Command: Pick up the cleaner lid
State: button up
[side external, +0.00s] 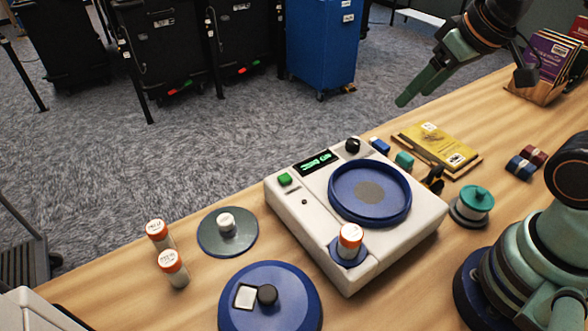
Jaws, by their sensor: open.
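A round blue lid (302,298) with a black knob and a white square label lies on the table at the bottom of the picture, partly cut off. It looks like the cleaner lid. The white machine (300,205) behind it and to the right has a round blue basin (370,218) without a cover. My gripper (414,90) is at the upper right, above the table's far edge and well away from the blue lid. It is open, and nothing shows between its fingers.
An orange-capped vial (350,240) stands on the machine's front corner. Two more orange-capped vials stand left, beside a dark grey disc (245,245) bearing a white cylinder. A teal-topped spool (475,203), a yellow booklet (438,145) and small blocks lie to the right.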

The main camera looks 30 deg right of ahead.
jog(key=n+g, duration=0.6)
jog(key=n, duration=1.2)
send_over(267, 293)
notch_tip(267, 293, down, 7)
jog(key=f, duration=0.6)
jog(key=shift+s+d, duration=0.15)
jog(key=shift+d, duration=0.05)
jog(key=shift+w+a+f, duration=0.1)
jog(key=shift+f, duration=1.35)
jog(key=shift+w+a+f, duration=0.1)
jog(key=shift+f, duration=1.35)
jog(key=shift+c, duration=0.4)
grip_shut()
